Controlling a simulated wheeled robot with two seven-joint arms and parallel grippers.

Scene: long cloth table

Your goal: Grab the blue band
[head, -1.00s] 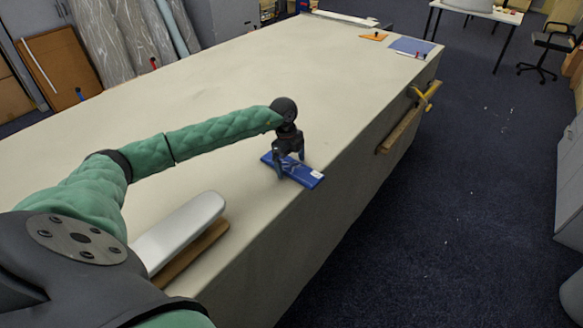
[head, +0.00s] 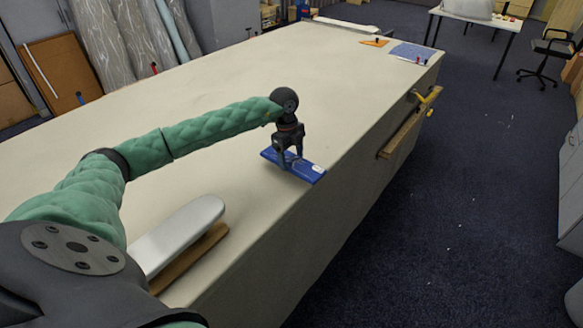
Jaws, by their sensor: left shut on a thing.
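The blue band (head: 308,171) is a flat blue strip with a small white label near its right end. It is at the table's near right edge. My left gripper (head: 290,163) comes down on it from above and is shut on its middle. The fingers hide part of the band. The band looks slightly raised, but I cannot tell for sure whether it still touches the cloth. My right gripper is not in view.
The long cloth table (head: 215,105) is mostly bare. A white padded board (head: 180,235) lies at the near left. A wooden rail with a yellow clamp (head: 428,98) is on the table's right side. A blue sheet (head: 412,52) and an orange triangle (head: 374,42) lie at the far end.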

